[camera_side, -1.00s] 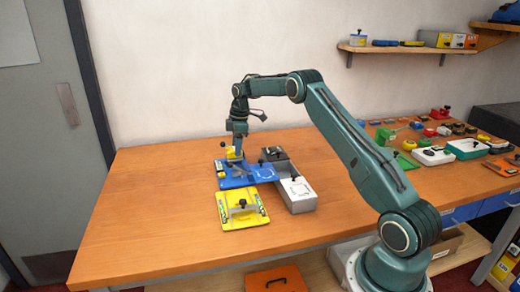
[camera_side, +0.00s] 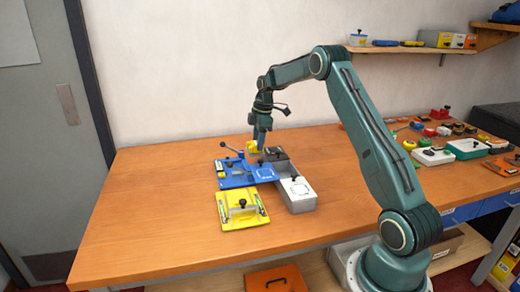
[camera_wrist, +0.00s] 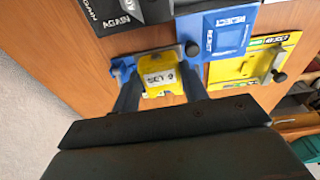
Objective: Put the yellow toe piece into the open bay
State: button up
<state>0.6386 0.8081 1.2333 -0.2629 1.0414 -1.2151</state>
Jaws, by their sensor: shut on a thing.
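The yellow toe piece (camera_side: 252,147) is between the fingers of my gripper (camera_side: 262,152), above the back end of the bench group. In the wrist view the piece (camera_wrist: 160,77) is held upside down to the camera, with a white label, between both fingers of my gripper (camera_wrist: 160,92). The blue fixture (camera_side: 232,180) with a black-knobbed lever lies below and to the left. A grey box (camera_side: 300,202) stands to its right. A dark part marked AGAIN (camera_wrist: 112,20) and a blue part marked REJECT (camera_wrist: 215,32) show nearby. I cannot tell which bay is open.
A yellow plate (camera_side: 242,208) with a clamp lies in front of the blue fixture. Several small parts and trays (camera_side: 467,148) crowd the bench's right side. The bench's left side is clear. The wall is close behind.

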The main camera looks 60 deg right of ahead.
jog(key=s+r, duration=0.1)
jog(key=s, duration=1.1)
jog(key=shift+s+d+r, duration=0.15)
jog(key=shift+d, duration=0.05)
jog(key=shift+f, duration=0.2)
jog(key=shift+f, duration=3.45)
jog(key=shift+f, duration=0.7)
jog(key=o, duration=1)
